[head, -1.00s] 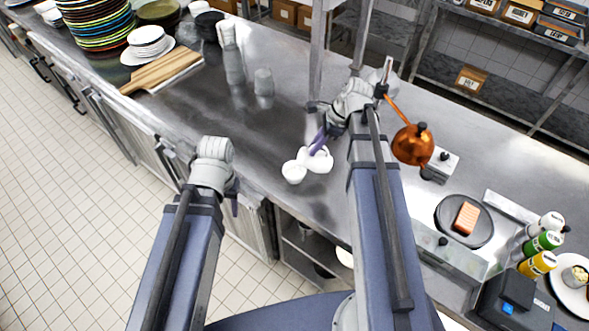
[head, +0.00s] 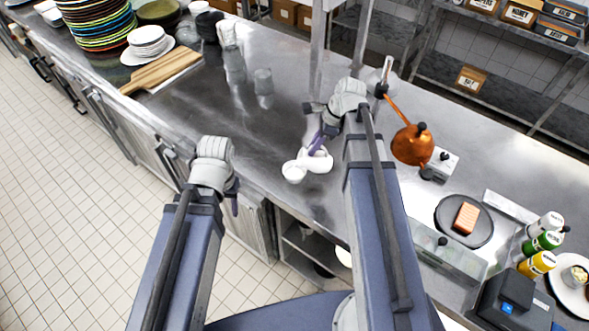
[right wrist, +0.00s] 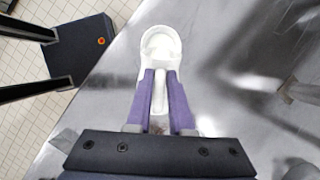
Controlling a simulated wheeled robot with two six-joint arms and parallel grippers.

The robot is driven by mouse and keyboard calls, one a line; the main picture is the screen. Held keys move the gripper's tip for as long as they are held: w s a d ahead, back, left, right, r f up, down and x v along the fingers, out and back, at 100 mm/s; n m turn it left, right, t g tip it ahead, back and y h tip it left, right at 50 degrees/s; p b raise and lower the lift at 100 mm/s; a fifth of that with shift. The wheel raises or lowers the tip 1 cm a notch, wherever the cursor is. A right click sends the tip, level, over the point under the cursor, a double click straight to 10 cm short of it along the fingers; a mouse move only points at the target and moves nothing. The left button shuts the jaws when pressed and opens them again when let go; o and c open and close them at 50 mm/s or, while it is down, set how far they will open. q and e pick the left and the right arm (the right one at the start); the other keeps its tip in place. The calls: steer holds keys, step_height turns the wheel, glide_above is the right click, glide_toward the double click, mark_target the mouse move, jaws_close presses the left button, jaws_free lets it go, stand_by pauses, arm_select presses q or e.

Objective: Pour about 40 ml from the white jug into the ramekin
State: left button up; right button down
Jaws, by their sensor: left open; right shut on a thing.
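The white jug (head: 320,161) is in my right gripper (head: 316,148), whose purple fingers are shut on its handle. In the right wrist view the jug (right wrist: 160,42) lies ahead of my right gripper (right wrist: 160,76), its handle between the fingers. The jug looks tilted toward the small white ramekin (head: 293,173), which is on the steel counter just left of it. They overlap in the head view, so I cannot tell whether they touch. No stream or liquid level is clear. My left gripper (head: 235,203) is open and empty, off the counter's front edge.
The steel counter (head: 270,130) is clear around the ramekin, with clear glasses (head: 263,82) further back. A copper pan (head: 411,146) is right of my right arm. A wooden board (head: 162,70) and stacked plates are at the far left.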

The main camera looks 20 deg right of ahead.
mark_target(328, 157)
steer(key=shift+d+y, duration=0.3)
steer(key=y+b, duration=0.1)
steer(key=d+f+y+b, duration=0.1)
steer(key=b, duration=0.1)
steer(key=shift+s+d+f+t+b, duration=0.1)
steer(key=shift+s+d+t+b, duration=0.1)
steer(key=shift+s+t+b, duration=0.15)
steer(key=shift+d+r+y, duration=0.2)
steer(key=shift+y, duration=0.2)
steer(key=shift+a+r+t, duration=0.15)
steer(key=shift+r+t, duration=0.1)
steer(key=shift+r, duration=0.1)
steer(key=y+b, duration=0.1)
steer(key=d+y+b, duration=0.1)
steer(key=d+b, duration=0.1)
steer(key=b, duration=0.1)
steer(key=shift+s+f+t+y, duration=0.2)
steer(key=shift+f+t+y, duration=0.05)
steer(key=shift+t+y, duration=0.15)
steer(key=shift+s+d+r+y+p, duration=0.15)
steer(key=shift+r+p, duration=0.1)
steer(key=shift+r, duration=0.3)
steer(key=shift+d+r+y+p, duration=0.15)
steer(key=shift+r+p, duration=0.1)
steer(key=shift+r, duration=0.25)
